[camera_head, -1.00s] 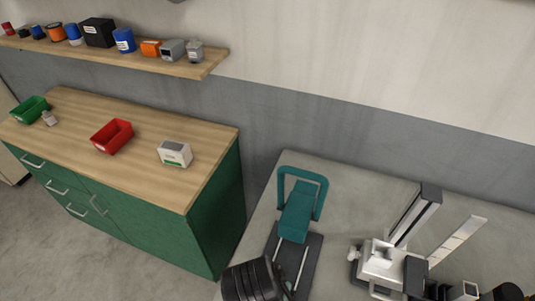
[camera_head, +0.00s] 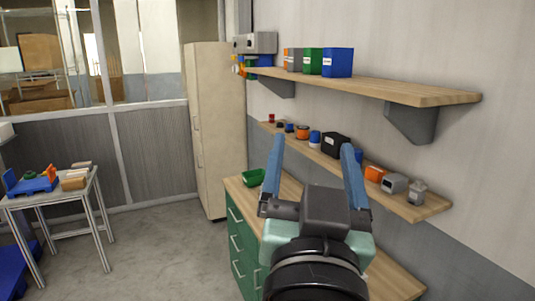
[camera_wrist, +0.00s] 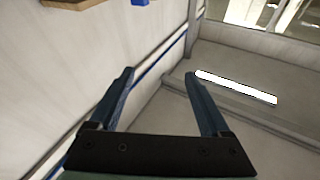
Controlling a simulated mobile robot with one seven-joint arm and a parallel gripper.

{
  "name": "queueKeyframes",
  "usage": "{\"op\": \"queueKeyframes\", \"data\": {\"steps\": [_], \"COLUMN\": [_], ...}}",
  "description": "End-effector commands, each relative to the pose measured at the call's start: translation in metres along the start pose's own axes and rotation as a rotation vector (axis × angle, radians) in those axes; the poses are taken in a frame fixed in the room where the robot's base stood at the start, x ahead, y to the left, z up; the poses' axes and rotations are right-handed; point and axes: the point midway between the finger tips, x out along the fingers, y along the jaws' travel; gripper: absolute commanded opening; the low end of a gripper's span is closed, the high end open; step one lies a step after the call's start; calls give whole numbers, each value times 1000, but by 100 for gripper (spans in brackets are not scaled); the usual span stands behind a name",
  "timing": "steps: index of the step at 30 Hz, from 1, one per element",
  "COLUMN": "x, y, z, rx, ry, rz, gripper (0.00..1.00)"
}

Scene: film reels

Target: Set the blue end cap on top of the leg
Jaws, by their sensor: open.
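My gripper (camera_head: 313,143) is raised in front of the shelves in the head view, its two blue fingers spread apart and pointing up. Nothing is between them. It also shows open and empty in the wrist view (camera_wrist: 160,73), facing wall and ceiling. I cannot pick out the blue end cap or the leg for certain in either view. A small side table (camera_head: 50,197) at the left holds a blue tray-like thing (camera_head: 34,185) with small green and orange pieces, too small to identify. My gripper is far from it.
A green cabinet (camera_head: 238,238) with a green bin (camera_head: 254,177) on top stands behind my arm. The upper shelf (camera_head: 400,92) and the lower shelf (camera_head: 398,204) carry boxes and cans. A beige locker (camera_head: 208,125) stands at the back. The floor (camera_head: 165,245) between table and cabinet is clear.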

Motion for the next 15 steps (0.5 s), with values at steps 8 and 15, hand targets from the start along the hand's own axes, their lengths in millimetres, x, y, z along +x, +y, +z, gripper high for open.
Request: {"op": "queueKeyframes", "data": {"steps": [8,15], "x": [-40,-46], "y": [-61,-64], "z": [-140,-152], "rx": [-61,-66], "ry": [460,504], "rz": [-146,-154], "gripper": [81,81]}}
